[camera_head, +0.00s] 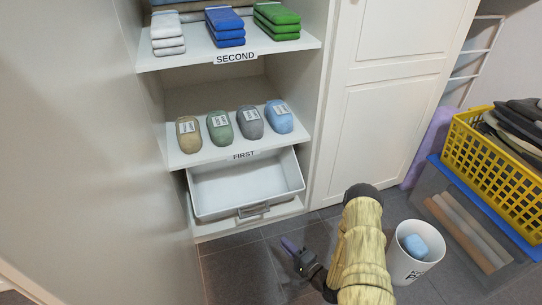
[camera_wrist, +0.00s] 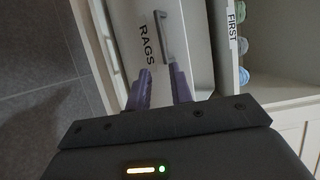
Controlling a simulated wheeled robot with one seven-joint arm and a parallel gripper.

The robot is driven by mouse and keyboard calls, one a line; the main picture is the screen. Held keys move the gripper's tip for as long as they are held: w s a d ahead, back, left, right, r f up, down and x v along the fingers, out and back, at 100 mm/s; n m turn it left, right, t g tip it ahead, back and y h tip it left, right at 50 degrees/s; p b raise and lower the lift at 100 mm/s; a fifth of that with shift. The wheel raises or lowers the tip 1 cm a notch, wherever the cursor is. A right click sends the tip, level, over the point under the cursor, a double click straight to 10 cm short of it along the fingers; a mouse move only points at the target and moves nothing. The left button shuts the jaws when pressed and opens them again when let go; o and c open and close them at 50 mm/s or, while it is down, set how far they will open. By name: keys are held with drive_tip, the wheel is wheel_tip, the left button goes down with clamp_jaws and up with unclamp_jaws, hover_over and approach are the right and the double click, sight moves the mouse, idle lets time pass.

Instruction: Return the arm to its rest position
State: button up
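My arm (camera_head: 360,245) reaches forward from the bottom of the head view. My gripper (camera_head: 287,243) is low over the floor, in front of the pulled-out white drawer (camera_head: 203,207) and below its grey handle (camera_head: 253,211). In the wrist view my gripper (camera_wrist: 160,72) shows two purple fingers with a gap between them and nothing in it. The fingertips point toward the drawer front (camera_wrist: 125,20), marked RAGS, and its handle (camera_wrist: 162,35). I see no clear contact with either.
The drawer's visible inside is empty. Several rolled cloths (camera_head: 251,122) lie on the FIRST shelf, with folded stacks (camera_head: 225,27) on SECOND. A white bin (camera_head: 405,264) holding a blue cloth (camera_head: 415,245) stands right of my arm. A yellow basket (camera_head: 490,150) is further right.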

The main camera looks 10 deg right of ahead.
drive_tip(key=w+d+r+n+g+h+p, duration=0.2)
drive_tip(key=w+r+n+g+h+p, duration=0.15)
drive_tip(key=r, duration=0.65)
drive_tip(key=w+d+r+n+g+h+p, duration=0.25)
drive_tip(key=r+n+h, duration=0.2)
drive_tip(key=r, duration=0.45)
drive_tip(key=s+a+r+n+g+h+p, duration=0.25)
drive_tip(key=s+r+g+p, duration=0.35)
drive_tip(key=s+r, duration=1.5)
wheel_tip(320, 180, up, 38)
drive_tip(key=w+p, duration=0.2)
drive_tip(key=p, duration=3.4)
drive_tip(key=shift+d+r+n, duration=0.2)
drive_tip(key=shift+d+n, duration=0.15)
drive_tip(key=shift+d, duration=0.05)
drive_tip(key=shift+w+y, duration=0.1)
drive_tip(key=shift+y, duration=0.15)
